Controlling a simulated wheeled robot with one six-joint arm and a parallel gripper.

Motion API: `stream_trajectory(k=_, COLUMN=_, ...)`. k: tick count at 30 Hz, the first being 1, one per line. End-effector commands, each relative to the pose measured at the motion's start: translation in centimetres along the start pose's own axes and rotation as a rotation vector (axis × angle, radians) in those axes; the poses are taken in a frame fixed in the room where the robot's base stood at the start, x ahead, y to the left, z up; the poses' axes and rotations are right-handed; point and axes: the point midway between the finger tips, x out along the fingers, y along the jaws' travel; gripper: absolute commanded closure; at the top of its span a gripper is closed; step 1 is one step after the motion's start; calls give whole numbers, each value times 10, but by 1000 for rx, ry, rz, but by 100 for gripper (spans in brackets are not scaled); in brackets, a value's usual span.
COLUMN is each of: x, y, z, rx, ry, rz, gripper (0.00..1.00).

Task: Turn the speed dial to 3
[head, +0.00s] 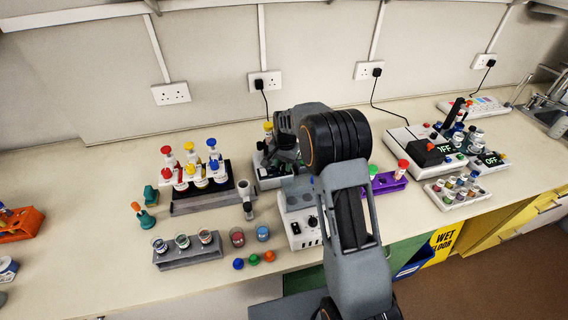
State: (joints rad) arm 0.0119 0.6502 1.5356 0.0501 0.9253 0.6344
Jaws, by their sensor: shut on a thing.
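My gripper (279,153) reaches down at a small pale device with a dark top (264,172) near the middle of the bench. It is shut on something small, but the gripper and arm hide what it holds. A white control box (302,232) stands in front, partly behind my arm, with a black round knob (312,222) and small switches on its face. My gripper is apart from this knob. I cannot read any dial marks or numbers, and cannot tell which knob is the speed dial.
Left are a rack of coloured-cap bottles (202,200) and a grey block of jars (188,254). Coloured caps (254,259) lie at the front.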

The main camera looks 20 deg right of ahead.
Motion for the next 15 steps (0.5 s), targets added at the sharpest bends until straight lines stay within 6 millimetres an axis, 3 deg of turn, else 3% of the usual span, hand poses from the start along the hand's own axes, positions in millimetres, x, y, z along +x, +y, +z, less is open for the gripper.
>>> stream_trajectory(k=4, x=0, y=0, z=0, rx=0, ry=0, rz=-1, gripper=92)
stream_trajectory(k=15, x=1, y=0, z=0, rx=-94, ry=-3, rz=-2, gripper=92)
